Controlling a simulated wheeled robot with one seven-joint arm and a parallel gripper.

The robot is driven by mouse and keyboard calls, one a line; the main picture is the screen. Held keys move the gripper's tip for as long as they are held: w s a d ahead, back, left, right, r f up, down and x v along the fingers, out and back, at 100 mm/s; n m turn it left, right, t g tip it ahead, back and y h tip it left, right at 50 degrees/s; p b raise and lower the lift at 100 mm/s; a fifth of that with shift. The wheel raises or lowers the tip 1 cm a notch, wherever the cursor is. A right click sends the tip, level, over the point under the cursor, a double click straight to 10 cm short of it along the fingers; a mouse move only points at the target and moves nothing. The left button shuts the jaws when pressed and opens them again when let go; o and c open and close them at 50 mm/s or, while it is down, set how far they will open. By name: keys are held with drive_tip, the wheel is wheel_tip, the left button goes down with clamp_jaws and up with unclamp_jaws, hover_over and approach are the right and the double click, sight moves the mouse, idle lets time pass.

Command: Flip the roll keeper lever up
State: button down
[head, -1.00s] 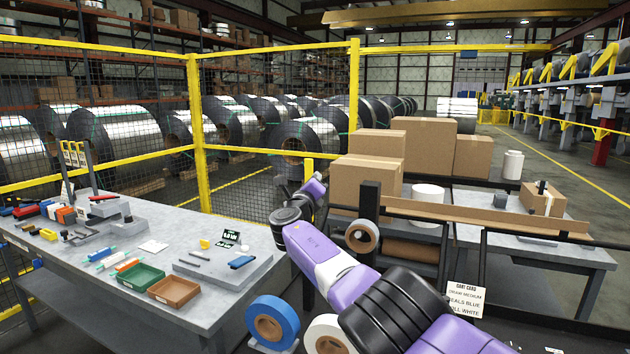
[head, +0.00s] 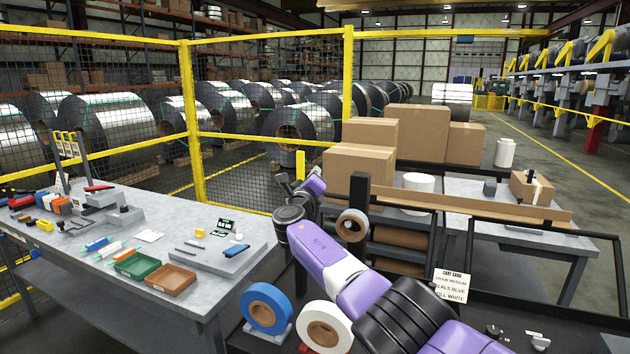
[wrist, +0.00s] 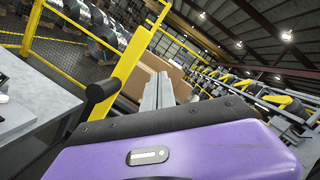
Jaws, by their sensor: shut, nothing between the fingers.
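My gripper (wrist: 160,80) shows in the wrist view as two grey fingers together, with nothing between them. They point toward the cardboard boxes. In the head view the fingers cannot be made out past my purple arm. A blue roll (head: 247,309) and a white roll (head: 306,324) stand on the dark cart in front. A small red part (head: 303,348) shows low between them, mostly cut off by the frame edge. I cannot tell whether it is the keeper lever; no lever is clearly identifiable.
A grey workbench (head: 180,225) with trays and tools is at left. A black post (head: 357,190) with a tape roll (head: 352,227) stands beside my arm. Cardboard boxes (head: 357,170) are behind. Yellow fencing (head: 191,125) closes the back left. A card (head: 452,286) is at right.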

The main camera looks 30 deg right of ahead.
drive_tip(key=s+d+r+p+v, duration=0.1)
drive_tip(key=v, duration=0.8)
drive_tip(key=shift+r, duration=0.35)
idle(0.4)
